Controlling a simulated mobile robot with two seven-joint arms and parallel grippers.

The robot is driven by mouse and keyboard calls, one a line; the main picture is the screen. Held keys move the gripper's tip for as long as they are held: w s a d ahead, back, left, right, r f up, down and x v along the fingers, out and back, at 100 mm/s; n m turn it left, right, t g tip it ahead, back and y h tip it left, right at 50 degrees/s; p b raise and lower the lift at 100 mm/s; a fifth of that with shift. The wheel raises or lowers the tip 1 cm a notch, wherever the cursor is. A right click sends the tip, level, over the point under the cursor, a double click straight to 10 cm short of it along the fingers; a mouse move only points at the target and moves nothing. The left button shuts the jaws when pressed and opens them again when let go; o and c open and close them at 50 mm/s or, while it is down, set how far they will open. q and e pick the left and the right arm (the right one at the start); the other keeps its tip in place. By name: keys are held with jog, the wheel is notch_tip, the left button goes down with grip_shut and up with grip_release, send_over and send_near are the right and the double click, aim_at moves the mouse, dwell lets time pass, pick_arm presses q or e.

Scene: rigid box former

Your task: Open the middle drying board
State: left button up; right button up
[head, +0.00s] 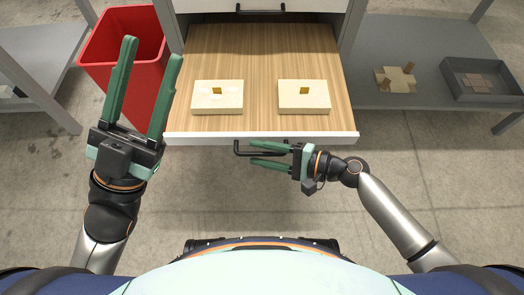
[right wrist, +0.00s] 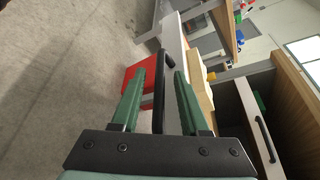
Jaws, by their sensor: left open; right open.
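The drying board (head: 262,62) is a light wooden sheet with a white front edge, pulled well out towards me. Its black bar handle (head: 238,149) is on the front edge. My right gripper (head: 250,155) is open at the handle, with one green finger on each side of the bar. In the right wrist view the handle bar (right wrist: 159,95) runs between the two open fingers (right wrist: 158,80). My left gripper (head: 152,50) is open and empty, raised at the left in front of the red bin.
Two cream blocks with gold squares, one left (head: 218,98) and one right (head: 304,97), rest on the board. A red bin (head: 125,45) stands to its left. A grey shelf at the right holds a cross-shaped piece (head: 396,78) and a grey tray (head: 452,83). The floor before me is clear.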

jog(key=shift+c, duration=0.4)
grip_shut()
dwell(0.9)
